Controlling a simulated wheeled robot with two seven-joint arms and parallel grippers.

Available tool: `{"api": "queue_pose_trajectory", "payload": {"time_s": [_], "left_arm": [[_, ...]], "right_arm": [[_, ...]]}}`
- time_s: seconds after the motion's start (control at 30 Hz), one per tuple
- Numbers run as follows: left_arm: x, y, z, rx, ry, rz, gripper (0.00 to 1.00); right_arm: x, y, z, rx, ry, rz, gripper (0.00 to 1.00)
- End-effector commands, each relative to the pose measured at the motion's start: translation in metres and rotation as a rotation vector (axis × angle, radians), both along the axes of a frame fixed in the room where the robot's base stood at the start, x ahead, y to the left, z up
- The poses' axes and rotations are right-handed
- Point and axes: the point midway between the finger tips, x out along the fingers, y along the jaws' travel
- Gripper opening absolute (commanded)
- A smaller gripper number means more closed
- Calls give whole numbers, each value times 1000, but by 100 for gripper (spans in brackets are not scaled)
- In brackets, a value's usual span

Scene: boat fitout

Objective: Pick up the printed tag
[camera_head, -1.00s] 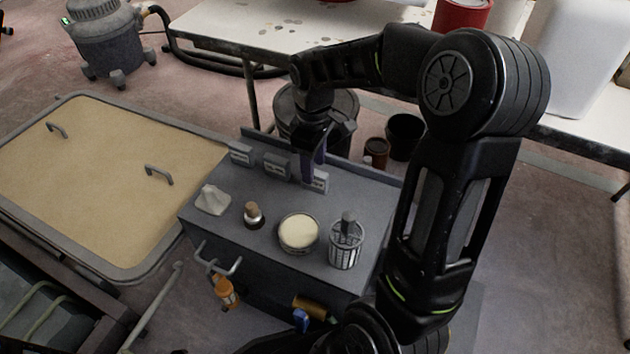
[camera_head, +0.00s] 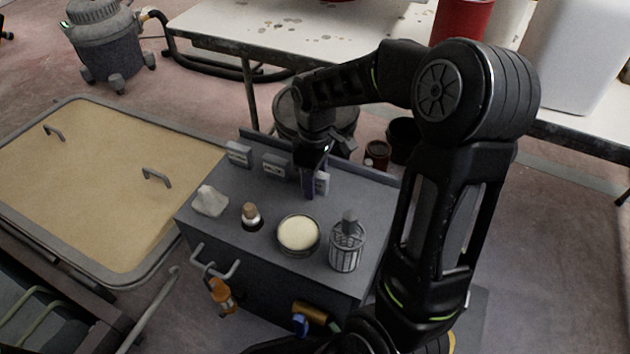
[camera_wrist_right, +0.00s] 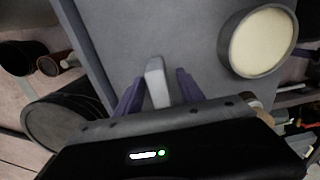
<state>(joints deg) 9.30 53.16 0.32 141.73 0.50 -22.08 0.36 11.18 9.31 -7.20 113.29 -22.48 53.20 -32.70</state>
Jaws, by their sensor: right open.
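Several small pale tags stand along the back of the grey cabinet top: the left one (camera_head: 238,154), the middle one (camera_head: 274,165) and the right one (camera_head: 322,183). Which carries the print meant by the task I cannot tell. My right gripper (camera_head: 311,189) is at the right tag, its purple fingers pointing down and partly covering it. In the right wrist view a pale upright tag (camera_wrist_right: 156,80) stands between the two open fingers, with a gap on either side. My left gripper is not in view.
On the grey cabinet top (camera_head: 215,228) stand a round tin (camera_head: 298,235), a wire basket (camera_head: 346,247), a cork-topped bottle (camera_head: 251,215) and a crumpled white cloth (camera_head: 209,201). A low back rail (camera_head: 262,140) runs behind the tags. A tan hatch panel (camera_head: 100,190) lies left.

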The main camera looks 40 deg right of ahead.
Motion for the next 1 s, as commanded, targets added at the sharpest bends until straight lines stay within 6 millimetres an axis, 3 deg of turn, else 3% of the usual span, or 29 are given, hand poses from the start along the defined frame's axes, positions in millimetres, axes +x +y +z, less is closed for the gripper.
{"api": "queue_pose_trajectory", "payload": {"time_s": [0.27,0.8,1.0], "left_arm": [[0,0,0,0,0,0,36],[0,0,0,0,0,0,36],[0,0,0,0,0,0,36]], "right_arm": [[0,0,0,0,0,0,45],[0,0,0,0,0,0,0],[0,0,0,0,0,0,0]]}}
